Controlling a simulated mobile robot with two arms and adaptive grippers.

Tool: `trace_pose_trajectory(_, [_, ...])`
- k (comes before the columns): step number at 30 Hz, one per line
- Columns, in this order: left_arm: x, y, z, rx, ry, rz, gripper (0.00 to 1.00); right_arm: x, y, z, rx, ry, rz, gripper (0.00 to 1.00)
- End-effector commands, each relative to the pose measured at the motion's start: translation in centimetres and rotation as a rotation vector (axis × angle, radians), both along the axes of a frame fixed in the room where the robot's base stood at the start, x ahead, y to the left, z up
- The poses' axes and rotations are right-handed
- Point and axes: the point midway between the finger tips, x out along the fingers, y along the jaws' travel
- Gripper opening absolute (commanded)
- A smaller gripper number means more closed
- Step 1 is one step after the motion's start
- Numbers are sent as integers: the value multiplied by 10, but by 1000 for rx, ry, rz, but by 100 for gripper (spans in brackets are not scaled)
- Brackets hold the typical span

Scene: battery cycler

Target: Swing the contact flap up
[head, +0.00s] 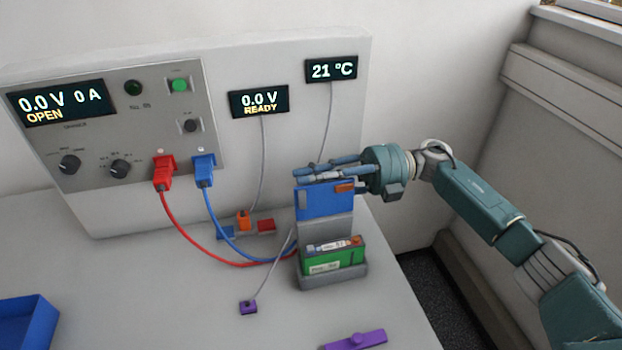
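The contact flap (322,204) is the blue panel with a small orange patch near its upper right corner. It stands raised above the back of the grey holder (337,277). A green battery pack (335,259) sits in the holder, below the flap. My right gripper (300,174) reaches in from the right, its fingers lying along the flap's top edge, touching or very close to it. I cannot tell whether the fingers grip the flap or are open. My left gripper is not in view.
The cycler panel (207,135) stands behind, with a red plug (163,174) and a blue plug (204,171) whose cables run to the holder. A purple clip (248,307), a purple tool (356,340) and a blue tray (24,325) lie on the table (150,290).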

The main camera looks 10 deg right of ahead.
Motion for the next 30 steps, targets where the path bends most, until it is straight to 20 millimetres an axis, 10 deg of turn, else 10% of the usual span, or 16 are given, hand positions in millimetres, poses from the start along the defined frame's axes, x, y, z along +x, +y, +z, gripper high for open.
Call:
trace_pose_trajectory(8, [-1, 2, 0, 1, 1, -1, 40, 1, -6, 1, 1, -1, 0, 26])
trace_pose_trajectory(30, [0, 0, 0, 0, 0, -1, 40, 5, -119, 0, 1, 1, 1, 26])
